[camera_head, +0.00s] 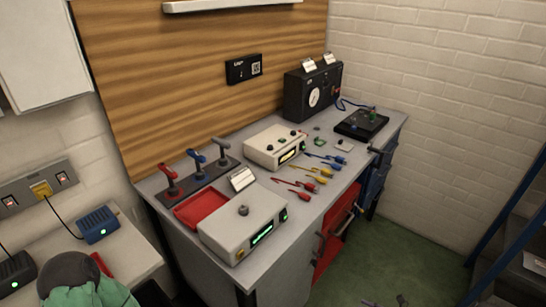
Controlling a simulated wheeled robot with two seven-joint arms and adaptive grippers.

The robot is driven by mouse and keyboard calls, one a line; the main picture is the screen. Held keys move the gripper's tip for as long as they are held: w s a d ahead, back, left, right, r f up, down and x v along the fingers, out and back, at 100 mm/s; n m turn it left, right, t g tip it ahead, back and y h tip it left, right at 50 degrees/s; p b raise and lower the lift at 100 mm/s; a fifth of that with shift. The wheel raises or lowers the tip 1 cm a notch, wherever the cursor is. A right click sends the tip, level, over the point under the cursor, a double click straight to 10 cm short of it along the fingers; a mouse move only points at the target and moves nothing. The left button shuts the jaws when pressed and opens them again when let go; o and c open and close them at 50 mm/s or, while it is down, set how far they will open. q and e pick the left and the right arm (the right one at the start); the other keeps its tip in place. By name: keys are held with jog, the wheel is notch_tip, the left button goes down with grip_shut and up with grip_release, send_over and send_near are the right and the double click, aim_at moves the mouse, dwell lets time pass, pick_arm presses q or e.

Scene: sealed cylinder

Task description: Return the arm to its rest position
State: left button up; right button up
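Neither arm can be clearly made out in the head view. Small dark grey tips (387,301) poke in at the bottom edge, right of centre, over the green floor. They may be the end of my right gripper, but too little shows to tell its state. My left gripper is not seen. No sealed cylinder can be identified.
A grey workbench (325,192) carries a white box (243,222) with a green display, a red tray (201,206), several coloured leads (318,171) and a black gauge unit (313,92). A red drawer (335,240) appears open at its front.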

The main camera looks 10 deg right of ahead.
jog(key=s+a+f+n+g+h+p, duration=0.1)
jog(key=s+a+n+g, duration=0.25)
jog(key=a, duration=0.45)
jog(key=s+a+f+n+g+h, duration=0.1)
jog(key=s+a+f+n+g, duration=0.1)
jog(key=a+n+g, duration=0.4)
jog(key=s+a+f+n+g+p, duration=0.15)
jog(key=a+g, duration=0.25)
jog(key=a, duration=0.5)
jog(key=s+a+r+n+t+h+p, duration=0.1)
jog(key=s+a+r+n+t+h, duration=0.1)
jog(key=a+r+n+h, duration=0.4)
jog(key=s+a+r+n, duration=0.1)
jog(key=a+n, duration=0.2)
jog(key=n, duration=0.4)
jog(key=shift+s+n, duration=0.3)
jog(key=shift+n, duration=0.1)
jog(key=shift+d, duration=0.1)
